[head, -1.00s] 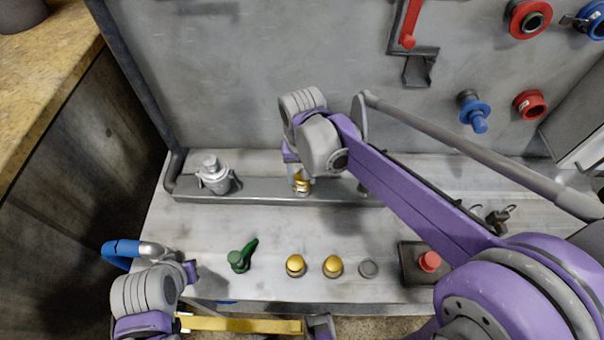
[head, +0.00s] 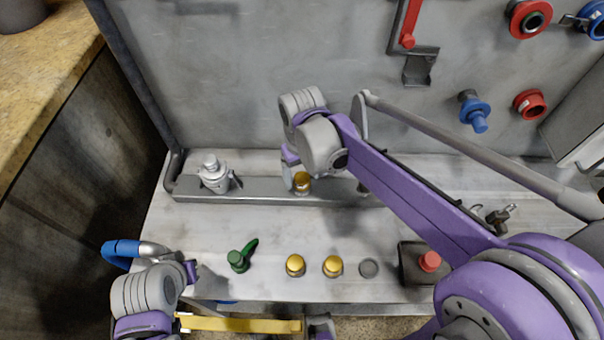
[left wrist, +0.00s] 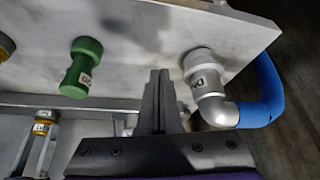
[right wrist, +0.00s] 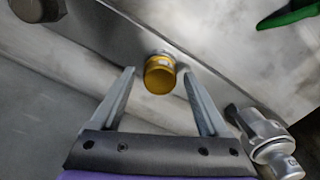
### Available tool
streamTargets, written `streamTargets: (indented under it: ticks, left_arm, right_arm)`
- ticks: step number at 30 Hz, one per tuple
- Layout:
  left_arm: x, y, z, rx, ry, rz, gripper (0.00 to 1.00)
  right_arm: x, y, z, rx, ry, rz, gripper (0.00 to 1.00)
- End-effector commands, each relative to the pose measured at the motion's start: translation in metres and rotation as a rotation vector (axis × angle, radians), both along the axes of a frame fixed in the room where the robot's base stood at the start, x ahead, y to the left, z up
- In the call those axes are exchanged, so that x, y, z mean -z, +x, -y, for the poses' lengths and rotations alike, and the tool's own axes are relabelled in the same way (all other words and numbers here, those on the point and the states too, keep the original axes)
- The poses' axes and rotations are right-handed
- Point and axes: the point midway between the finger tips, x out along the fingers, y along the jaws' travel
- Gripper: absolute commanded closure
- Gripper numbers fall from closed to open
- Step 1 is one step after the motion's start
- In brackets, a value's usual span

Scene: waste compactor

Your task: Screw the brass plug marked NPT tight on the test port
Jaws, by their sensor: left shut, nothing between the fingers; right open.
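A brass plug (head: 302,184) sits on the grey rail at the back of the bench, seated on a port. In the right wrist view the plug (right wrist: 160,76) is upright between the spread fingers of my right gripper (right wrist: 159,74), with a visible gap on each side. The right gripper (head: 297,178) is open around it. Its marking is not legible, and how tightly it sits cannot be told. My left gripper (left wrist: 160,75) is shut and empty, between the green-handled fitting (left wrist: 83,67) and a silver elbow fitting (left wrist: 205,85).
Two more brass caps (head: 295,265) (head: 333,266) and a flat grey disc (head: 368,268) line the bench front. A silver fitting (head: 214,174) stands at the rail's left end. A red button box (head: 429,262) is at right. A blue hose (head: 121,253) hangs beside my left arm.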

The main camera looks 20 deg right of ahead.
Motion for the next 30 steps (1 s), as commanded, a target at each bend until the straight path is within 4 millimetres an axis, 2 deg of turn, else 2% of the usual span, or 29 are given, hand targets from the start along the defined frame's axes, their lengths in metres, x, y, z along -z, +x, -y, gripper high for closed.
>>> streamTargets:
  ticks: [6,15,20,27,30]
  left_arm:
    - [0.0002,0.0000,0.0000,0.000,0.000,0.000,1.00]
    - [0.0007,-0.0002,0.0000,0.000,0.000,0.000,1.00]
    - [0.0008,-0.0003,0.0000,0.000,0.000,0.000,1.00]
    - [0.0013,-0.0004,0.0000,0.000,0.000,-0.001,1.00]
    - [0.0013,-0.0004,0.0000,0.000,0.000,-0.001,1.00]
  right_arm:
    - [-0.0001,-0.0001,0.0000,-0.127,0.000,0.000,0.22]
    - [0.0000,-0.0001,0.0000,-0.486,0.000,0.000,0.22]
    - [-0.0001,-0.0001,0.0000,-0.568,0.000,0.000,0.22]
    - [0.0000,0.0000,0.0000,-0.877,0.000,0.000,0.22]
    - [0.0000,0.0000,0.0000,-0.952,0.000,0.000,0.22]
